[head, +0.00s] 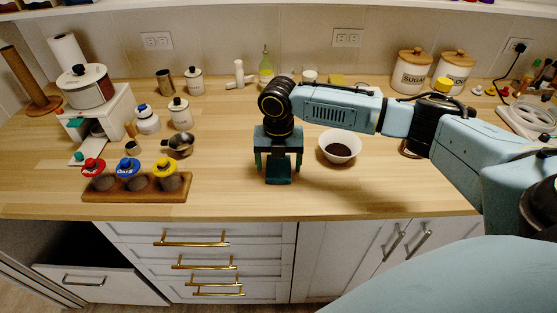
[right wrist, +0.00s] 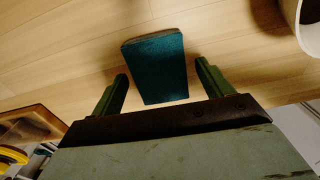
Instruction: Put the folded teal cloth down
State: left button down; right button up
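The folded teal cloth (right wrist: 155,65) shows as a dark teal block in the right wrist view, between and beyond my right gripper's fingers. In the head view the cloth (head: 278,174) sits under the gripper, near the counter's front edge, and appears to rest on the wood. My right gripper (head: 278,163) points down over it. Its fingers (right wrist: 161,82) stand apart, with a gap on each side of the cloth, so it is open and not gripping. My left gripper is not in view.
A white bowl with dark contents (head: 339,147) stands close to the right of the gripper. A wooden rack (head: 137,196) with red, blue and yellow-lidded jars lies to the left, with a metal cup (head: 178,145) behind it. Bare counter (head: 225,180) lies between rack and gripper.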

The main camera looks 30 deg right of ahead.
aim_at(279, 165)
dwell(0.3)
jog(key=shift+f+b, duration=0.15)
jog(key=shift+b, duration=0.25)
jog(key=shift+f+b, duration=0.15)
jog(key=shift+b, duration=0.3)
notch_tip(279, 165, up, 14)
jog(key=p, duration=0.1)
jog(key=shift+d+f+p, duration=0.15)
jog(key=shift+d+p, duration=0.05)
jog(key=shift+p, duration=0.1)
jog(key=shift+w, duration=0.1)
